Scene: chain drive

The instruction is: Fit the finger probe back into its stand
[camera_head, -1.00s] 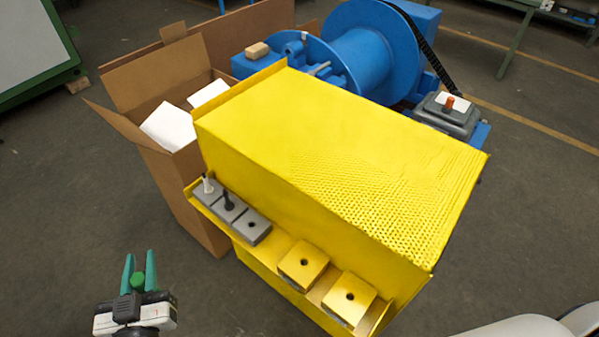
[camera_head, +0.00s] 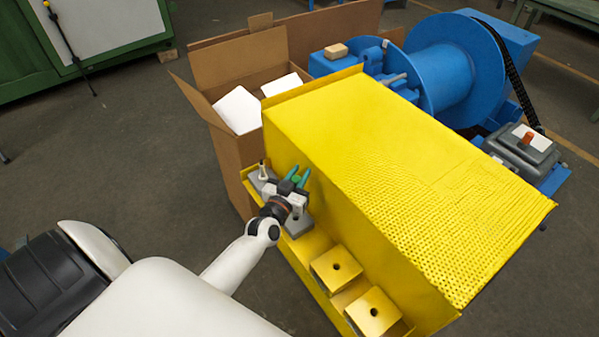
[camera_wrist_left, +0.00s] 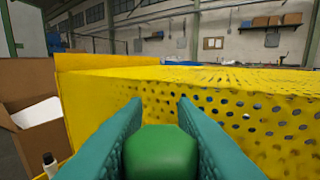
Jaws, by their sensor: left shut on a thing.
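My left gripper (camera_head: 298,175) is shut on a green piece (camera_wrist_left: 160,153), which looks like the finger probe; only its rounded green end shows between the teal fingers. The gripper is over or beside the grey stand (camera_head: 299,225) on the yellow shelf, in front of the yellow cabinet wall. I cannot tell the height between them. The stand's empty hole shows just below the wrist in the head view. A pale upright probe (camera_head: 262,169) stands at the stand's left end; a dark-topped one also shows in the left wrist view (camera_wrist_left: 49,160). The stand's middle is hidden by my gripper. My right gripper is not in view.
The yellow cabinet (camera_head: 390,165) has a perforated top. Two yellow blocks with holes (camera_head: 335,268) (camera_head: 372,312) stand further along the shelf. An open cardboard box (camera_head: 228,150) is close to the left. A blue winch (camera_head: 445,65) stands behind.

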